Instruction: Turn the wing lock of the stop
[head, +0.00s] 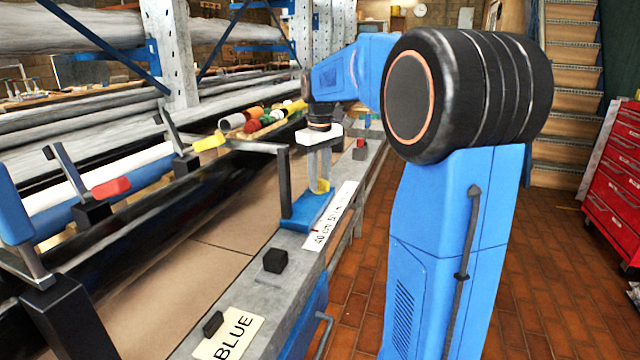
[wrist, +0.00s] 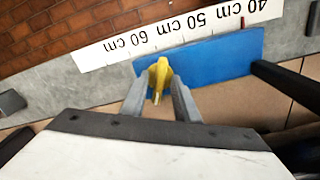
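The stop is a blue plate (head: 301,213) on the grey rail, with a dark upright post at its left; the plate also shows in the wrist view (wrist: 225,57). Its yellow wing lock (wrist: 158,78) stands on the plate, near its left end in the wrist view; a bit shows in the head view (head: 321,187). My gripper (wrist: 160,84) points down over the wing lock, one finger on each side. The fingers look apart, with narrow gaps beside the near wing. Contact at the fingertips is unclear. In the head view my gripper (head: 319,172) partly hides the lock.
A white scale strip (head: 335,215) with centimetre marks lies along the rail beside the stop. Dark blocks (head: 276,260) and a BLUE label (head: 229,335) are nearer on the rail. Racks with rollers and coloured handles fill the left. Brick floor is clear at right, before a red cabinet (head: 612,165).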

